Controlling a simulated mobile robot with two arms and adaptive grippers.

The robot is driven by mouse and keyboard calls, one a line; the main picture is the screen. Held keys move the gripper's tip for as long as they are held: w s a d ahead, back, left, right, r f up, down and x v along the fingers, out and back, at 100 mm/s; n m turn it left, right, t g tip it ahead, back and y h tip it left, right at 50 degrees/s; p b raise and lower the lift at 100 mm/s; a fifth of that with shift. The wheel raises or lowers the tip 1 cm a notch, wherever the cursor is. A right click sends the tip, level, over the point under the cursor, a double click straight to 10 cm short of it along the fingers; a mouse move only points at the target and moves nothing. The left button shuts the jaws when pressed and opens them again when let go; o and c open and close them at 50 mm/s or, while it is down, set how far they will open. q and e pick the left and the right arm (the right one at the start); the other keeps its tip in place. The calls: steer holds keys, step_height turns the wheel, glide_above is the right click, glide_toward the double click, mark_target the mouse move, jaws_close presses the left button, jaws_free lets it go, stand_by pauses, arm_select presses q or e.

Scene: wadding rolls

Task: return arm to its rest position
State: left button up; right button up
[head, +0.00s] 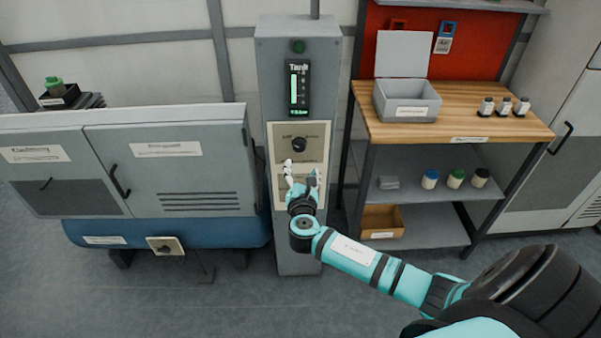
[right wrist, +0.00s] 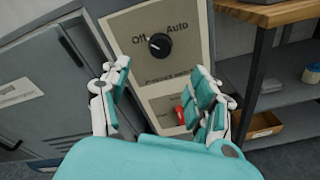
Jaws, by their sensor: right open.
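My right arm reaches in from the lower right in the head view, teal with dark bands. My right gripper (head: 302,180) is open in front of the grey control column, below its black rotary knob (head: 299,144). The right wrist view shows the two fingers (right wrist: 160,98) spread apart with nothing held between them. Between them is the panel with the knob (right wrist: 159,45), marked Off and Auto. A red part (right wrist: 180,115) shows lower on the panel, partly hidden by the right finger. I cannot tell whether a finger touches the panel. My left gripper does not show.
The grey column (head: 295,250) carries a tank level display (head: 298,88). A grey cabinet (head: 170,170) stands on the left. A wooden-topped bench (head: 460,110) on the right holds a grey box (head: 407,101) and small bottles. The floor in front is clear at left.

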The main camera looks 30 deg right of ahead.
stand_by(0.4)
steer(key=s+a+f+m+g+y, duration=0.1)
steer(key=s+f+m+g+y, duration=0.15)
steer(key=s+f, duration=0.6)
steer(key=s+a+f+m+g+y, duration=0.1)
steer(key=s+f+m+g, duration=0.15)
steer(key=f, duration=1.05)
steer(key=s+a+f+m+g+y, duration=0.1)
steer(key=s+f+m+g, duration=0.15)
steer(key=s+f, duration=0.6)
steer(key=s+a+f+m+g+y, duration=0.1)
steer(key=s+a+f+m+g, duration=0.1)
steer(key=s+f, duration=0.4)
steer(key=s+a+f+m+g+y, duration=0.1)
steer(key=s+a+f+m, duration=0.3)
steer(key=s, duration=1.1)
steer(key=s+a+f+m+g+y, duration=0.2)
steer(key=s+a+f+m, duration=0.2)
steer(key=s+f+m, duration=0.3)
steer(key=s+f, duration=0.1)
steer(key=s, duration=0.3)
steer(key=shift+f+g, duration=0.35)
steer(key=shift+f, duration=0.05)
steer(key=shift+w+y, duration=0.1)
steer(key=shift+y, duration=0.15)
